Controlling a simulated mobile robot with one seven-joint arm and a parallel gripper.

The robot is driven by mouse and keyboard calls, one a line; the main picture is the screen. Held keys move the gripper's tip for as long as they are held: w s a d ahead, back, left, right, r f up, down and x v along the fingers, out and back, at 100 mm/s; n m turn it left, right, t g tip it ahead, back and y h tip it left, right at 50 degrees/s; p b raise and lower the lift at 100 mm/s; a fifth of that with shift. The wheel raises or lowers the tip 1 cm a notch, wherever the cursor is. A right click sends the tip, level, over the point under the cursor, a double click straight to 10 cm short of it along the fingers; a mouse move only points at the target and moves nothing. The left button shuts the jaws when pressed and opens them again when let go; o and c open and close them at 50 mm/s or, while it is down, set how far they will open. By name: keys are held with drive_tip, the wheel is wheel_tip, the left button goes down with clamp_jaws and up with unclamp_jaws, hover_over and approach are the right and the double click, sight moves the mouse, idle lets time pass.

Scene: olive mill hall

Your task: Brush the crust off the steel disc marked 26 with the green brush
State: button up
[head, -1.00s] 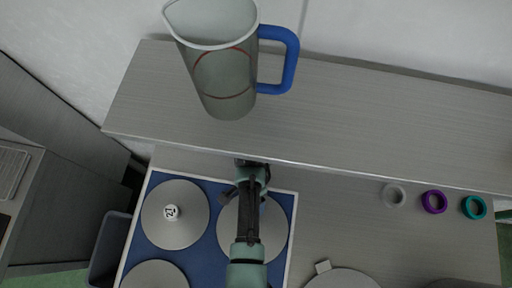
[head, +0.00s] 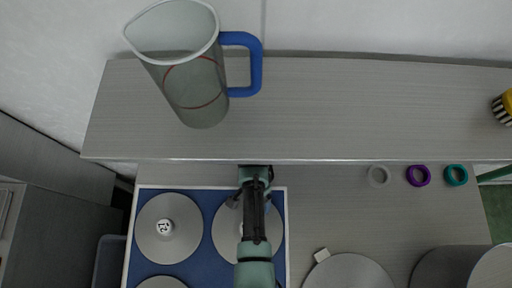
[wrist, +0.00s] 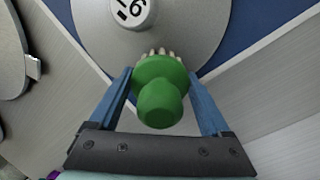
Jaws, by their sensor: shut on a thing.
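My gripper (wrist: 160,74) is shut on the green brush (wrist: 160,98), which sits between its two blue fingers in the wrist view. The brush's pale bristles point at a grey steel disc (wrist: 205,32) with a white knob (wrist: 131,12). The knob's mark is cut off by the frame edge; a 6-like digit shows. The bristle tips overlap the disc's face; I cannot tell whether they touch it. No crust can be made out. In the head view my arm covers the middle of this disc (head: 222,242) and hides the brush.
Another knobbed disc (head: 168,245) lies to the left on the blue tray (head: 205,276). A big jug (head: 190,85) with a blue handle stands on the shelf (head: 350,110) behind. White, purple (head: 418,176) and teal (head: 456,175) rings lie at right, beyond a bare stretch of bench.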

drive_tip(key=shift+p+v, duration=2.35)
drive_tip(key=shift+v, duration=0.65)
